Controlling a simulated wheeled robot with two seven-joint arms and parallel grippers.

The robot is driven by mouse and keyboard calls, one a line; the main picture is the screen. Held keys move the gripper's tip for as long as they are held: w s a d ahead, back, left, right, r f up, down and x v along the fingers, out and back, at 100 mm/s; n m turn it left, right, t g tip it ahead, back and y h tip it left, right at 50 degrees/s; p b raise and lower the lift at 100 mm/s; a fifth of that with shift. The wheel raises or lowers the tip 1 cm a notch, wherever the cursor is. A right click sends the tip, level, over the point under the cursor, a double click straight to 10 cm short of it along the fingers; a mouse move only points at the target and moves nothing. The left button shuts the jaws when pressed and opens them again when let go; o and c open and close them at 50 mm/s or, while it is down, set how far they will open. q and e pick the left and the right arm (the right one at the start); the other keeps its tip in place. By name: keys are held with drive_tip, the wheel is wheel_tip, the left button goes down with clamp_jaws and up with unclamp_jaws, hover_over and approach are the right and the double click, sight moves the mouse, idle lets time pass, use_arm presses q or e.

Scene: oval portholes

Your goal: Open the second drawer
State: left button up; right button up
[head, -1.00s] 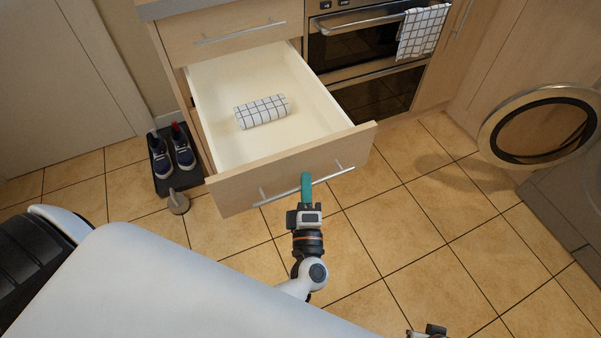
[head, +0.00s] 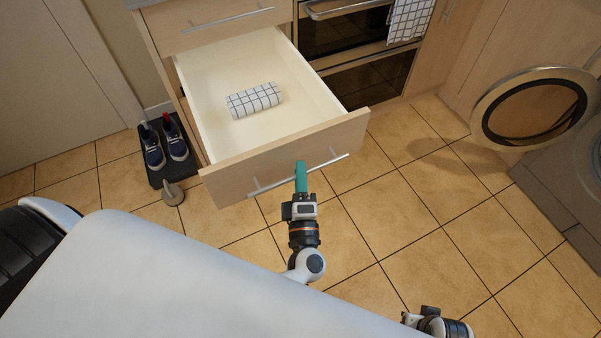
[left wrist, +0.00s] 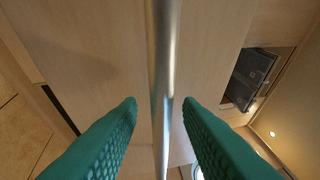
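The second drawer (head: 285,155) is pulled far out of the wooden cabinet, below the closed top drawer. Its inside is pale and holds a rolled checked cloth (head: 254,100). A metal bar handle (head: 326,164) runs across its front. My left gripper (head: 301,168) is at the middle of this handle. In the left wrist view the two green fingers (left wrist: 160,104) stand apart on either side of the bar (left wrist: 164,60), with gaps visible between them and it. My right gripper (head: 430,312) shows only partly at the bottom edge; its fingers cannot be made out.
Shoes (head: 164,146) on a dark tray and a small doorstop-like object (head: 173,193) are left of the drawer. An oven (head: 350,40) is to its right. A round washing-machine door (head: 535,105) hangs open at far right. Tiled floor (head: 420,210) is clear between.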

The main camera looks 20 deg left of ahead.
use_arm(q)
drive_tip(key=v, duration=0.7)
use_arm(e)
drive_tip(key=shift+w+r, duration=0.15)
drive_tip(key=shift+r, duration=0.2)
drive_tip(key=shift+f, duration=0.1)
